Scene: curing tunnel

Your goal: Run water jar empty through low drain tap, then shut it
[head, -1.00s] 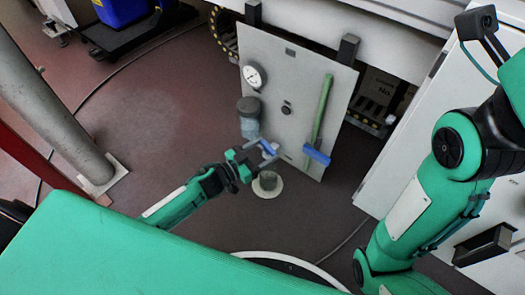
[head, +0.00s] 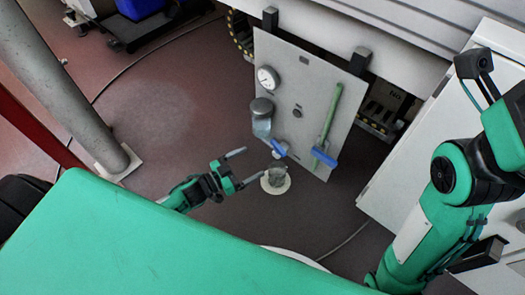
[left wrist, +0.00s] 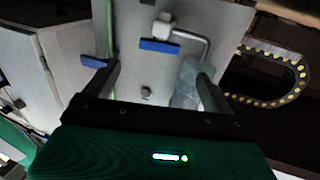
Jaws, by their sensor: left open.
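The water jar (head: 262,122), glassy with a grey lid, is fixed to the grey panel below a gauge; I cannot tell its water level. It shows partly in the left wrist view (left wrist: 185,92). The low drain tap has a blue handle (head: 279,148), below and right of the jar; in the left wrist view its handle (left wrist: 158,46) lies crosswise. A grey pot (head: 275,180) on a white disc stands on the floor below the tap. My left gripper (head: 246,168) is open and empty, left of the tap and pot, apart from both. My right gripper is out of view.
A second blue handle (head: 325,157) sits on a green pipe (head: 331,113) at the panel's right; it also shows in the left wrist view (left wrist: 93,61). A round gauge (head: 268,78) is above the jar. A grey post (head: 55,85) stands left. Floor between post and panel is clear.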

